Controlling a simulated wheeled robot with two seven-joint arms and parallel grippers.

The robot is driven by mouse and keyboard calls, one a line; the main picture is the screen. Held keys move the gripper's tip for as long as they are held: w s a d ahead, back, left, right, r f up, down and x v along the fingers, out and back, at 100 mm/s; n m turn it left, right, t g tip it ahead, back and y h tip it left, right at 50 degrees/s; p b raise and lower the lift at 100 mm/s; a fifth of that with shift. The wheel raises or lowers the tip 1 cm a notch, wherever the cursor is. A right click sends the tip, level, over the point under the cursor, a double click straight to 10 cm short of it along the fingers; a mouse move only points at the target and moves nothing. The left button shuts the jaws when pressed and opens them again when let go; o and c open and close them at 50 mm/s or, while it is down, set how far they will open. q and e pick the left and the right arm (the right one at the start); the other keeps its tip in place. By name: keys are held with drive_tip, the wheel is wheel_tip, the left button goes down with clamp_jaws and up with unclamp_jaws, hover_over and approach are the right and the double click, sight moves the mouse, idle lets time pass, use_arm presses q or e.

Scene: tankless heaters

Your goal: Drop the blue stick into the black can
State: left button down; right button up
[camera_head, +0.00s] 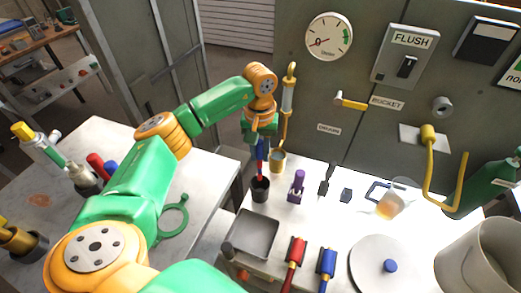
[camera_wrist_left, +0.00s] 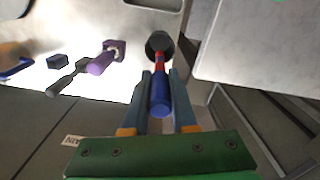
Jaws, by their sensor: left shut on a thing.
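My left gripper (camera_head: 261,146) is shut on the blue stick (camera_wrist_left: 160,96) and holds it nearly upright over the table. The stick also shows in the head view (camera_head: 260,152). Its lower end is red (camera_wrist_left: 159,62). The black can (camera_head: 260,189) stands upright on the white table, directly below the stick. In the wrist view the red end meets the mouth of the black can (camera_wrist_left: 159,42); I cannot tell how far inside it is. My right gripper is in neither view.
A purple piece (camera_head: 297,187) stands right of the can, with small dark pieces beyond. A grey tray (camera_head: 252,234) lies in front. A hanging yellow-capped tube (camera_head: 288,95) and a small orange cup (camera_head: 278,160) are close behind the gripper, near the wall panel.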

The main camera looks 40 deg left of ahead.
sight(260, 179)
use_arm(q)
wheel_tip(260, 179, down, 8)
drive_tip(key=b, duration=0.5)
drive_tip(key=shift+f+b, duration=0.2)
drive_tip(key=shift+b, duration=0.2)
drive_tip(key=c, duration=0.6)
unclamp_jaws()
